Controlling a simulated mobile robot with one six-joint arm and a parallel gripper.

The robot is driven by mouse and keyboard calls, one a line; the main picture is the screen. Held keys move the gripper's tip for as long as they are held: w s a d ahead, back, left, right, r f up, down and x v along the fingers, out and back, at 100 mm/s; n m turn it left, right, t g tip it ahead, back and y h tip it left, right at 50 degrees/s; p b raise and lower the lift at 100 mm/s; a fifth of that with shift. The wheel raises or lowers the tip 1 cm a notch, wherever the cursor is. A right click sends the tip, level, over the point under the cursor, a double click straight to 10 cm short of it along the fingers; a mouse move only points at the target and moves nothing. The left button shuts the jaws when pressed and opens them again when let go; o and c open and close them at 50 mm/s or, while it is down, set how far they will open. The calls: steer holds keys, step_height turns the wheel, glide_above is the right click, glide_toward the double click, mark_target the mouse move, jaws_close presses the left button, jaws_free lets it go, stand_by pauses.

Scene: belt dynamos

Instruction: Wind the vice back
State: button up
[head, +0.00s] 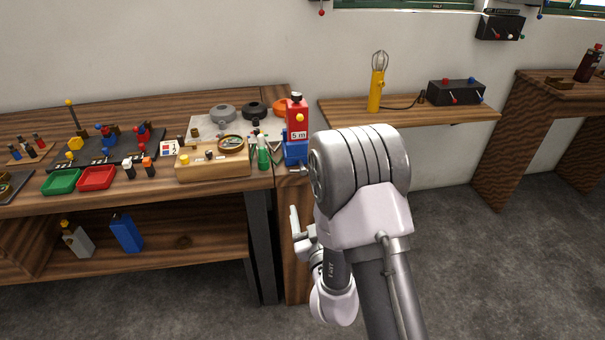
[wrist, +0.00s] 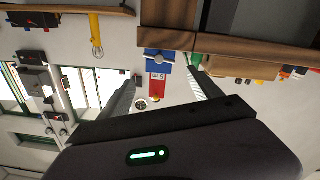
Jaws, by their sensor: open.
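The blue vice (head: 295,153) sits at the right end of the wooden bench, with a small grey part low on its front. A red block marked "5 m" (head: 297,118) stands upright directly above it, a dark round piece on top; I cannot tell whether the jaws clamp it. In the wrist view, which is upside down, the vice (wrist: 153,63) shows a round grey end facing me. The red block (wrist: 157,88) shows beyond it. My gripper (wrist: 160,80) is open and empty, its fingers pointing towards the vice from a distance. In the head view my gripper (head: 297,222) is low before the bench end, partly hidden by my arm.
A green bottle (head: 263,153) and a wooden block (head: 212,164) stand just left of the vice. Green (head: 61,181) and red (head: 97,178) trays lie further left. A wall shelf (head: 410,111) with a yellow lamp (head: 376,90) is right. The floor in front is clear.

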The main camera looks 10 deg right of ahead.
mark_target(303, 173)
steer(key=w, duration=1.3)
steer(key=shift+d+b, duration=0.2)
steer(key=shift+b, duration=0.15)
jaws_close()
